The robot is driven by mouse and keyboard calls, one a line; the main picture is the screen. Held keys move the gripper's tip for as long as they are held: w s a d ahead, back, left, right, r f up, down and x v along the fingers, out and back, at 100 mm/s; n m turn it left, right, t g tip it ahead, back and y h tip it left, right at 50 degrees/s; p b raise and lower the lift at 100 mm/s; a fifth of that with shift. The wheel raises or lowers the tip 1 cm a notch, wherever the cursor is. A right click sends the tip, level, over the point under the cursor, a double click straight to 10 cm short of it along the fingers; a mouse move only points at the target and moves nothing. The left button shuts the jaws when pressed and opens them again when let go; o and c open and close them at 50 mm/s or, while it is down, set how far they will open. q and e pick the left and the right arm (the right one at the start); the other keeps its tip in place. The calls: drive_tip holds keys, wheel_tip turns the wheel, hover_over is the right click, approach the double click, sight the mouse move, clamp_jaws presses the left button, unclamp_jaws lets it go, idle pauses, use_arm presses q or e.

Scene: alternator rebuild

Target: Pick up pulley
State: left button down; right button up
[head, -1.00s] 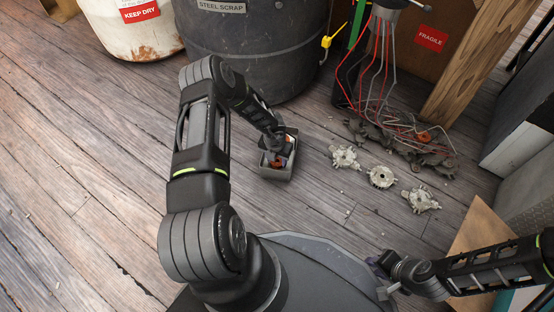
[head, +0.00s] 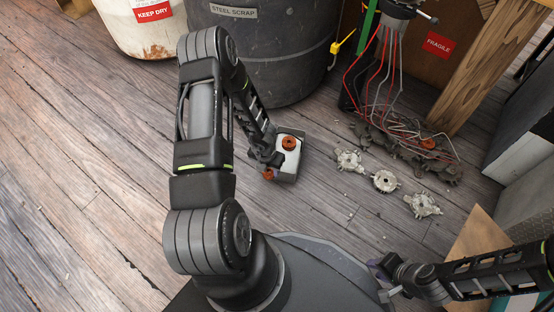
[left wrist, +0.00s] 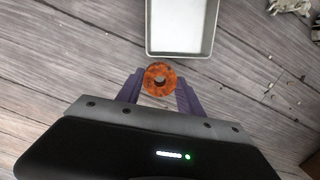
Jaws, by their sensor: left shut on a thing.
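An orange, ring-shaped pulley (left wrist: 161,80) sits between the purple fingers of my left gripper (left wrist: 161,88) in the left wrist view. In the head view this pulley (head: 268,174) shows beside the near left edge of the grey tray, with my left gripper (head: 266,168) shut on it. A second orange pulley (head: 289,142) lies in the far part of the tray. My right gripper (head: 384,274) is low at the right, beside my base; its fingers are too small and partly hidden to read.
The grey tray (head: 287,179) has a white floor and stands on wooden planks; its near part (left wrist: 180,51) looks bare. Pale metal housings (head: 384,181) lie to its right. Behind them are dark parts and wires with an orange piece (head: 428,143). A steel scrap drum (head: 262,70) stands behind.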

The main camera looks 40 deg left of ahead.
use_arm(q)
drive_tip(key=s, duration=0.9)
drive_tip(key=shift+s, duration=0.2)
drive_tip(key=shift+w+d, duration=0.1)
drive_tip(key=shift+d, duration=0.05)
drive_tip(key=w+d+r+m+h, duration=0.1)
drive_tip(key=w+d+r+m, duration=0.5)
drive_tip(key=w+r+m, duration=0.25)
drive_tip(key=w+d+r+m, duration=0.6)
drive_tip(key=w+r+m, duration=0.15)
drive_tip(key=w, duration=0.25)
drive_tip(key=d+r+m+g, duration=0.1)
drive_tip(key=d+r+m, duration=0.1)
drive_tip(key=r+m, duration=0.6)
drive_tip(key=s+d+r+m+g, duration=0.1)
drive_tip(key=d+r+m, duration=0.2)
drive_tip(key=r+m, duration=0.5)
wheel_tip(320, 180, up, 8)
drive_tip(key=shift+s+r+m+g, duration=0.2)
drive_tip(key=shift+m+g, duration=0.1)
drive_tip(key=shift+m, duration=0.1)
drive_tip(key=shift+a+f, duration=0.1)
